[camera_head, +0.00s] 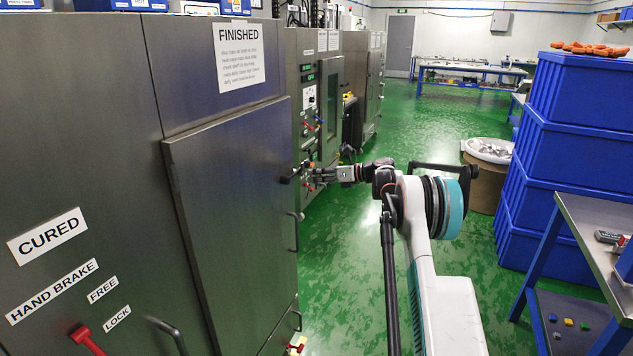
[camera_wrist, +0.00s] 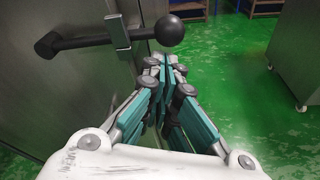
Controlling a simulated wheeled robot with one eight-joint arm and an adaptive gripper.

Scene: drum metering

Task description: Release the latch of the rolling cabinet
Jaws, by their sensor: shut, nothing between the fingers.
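The grey rolling cabinet (camera_head: 230,215) stands at the left with a FINISHED sheet (camera_head: 239,55) above its door. Its latch (camera_head: 286,179) is a dark spot at the door's right edge in the head view. In the wrist view the latch (camera_wrist: 85,42) is a dark bar with a round ball knob (camera_wrist: 170,31), lying roughly level across a metal bracket (camera_wrist: 118,40). My gripper (camera_head: 308,173) is beside the latch. In the wrist view my gripper (camera_wrist: 165,62) is shut and empty, its tips just below the knob; I cannot tell whether they touch it.
A CURED label (camera_head: 47,236) and a red hand brake lever (camera_head: 86,339) are at the lower left. Blue crates (camera_head: 565,150) are stacked at the right, near a workbench (camera_head: 600,225). The green floor (camera_head: 345,270) between is clear.

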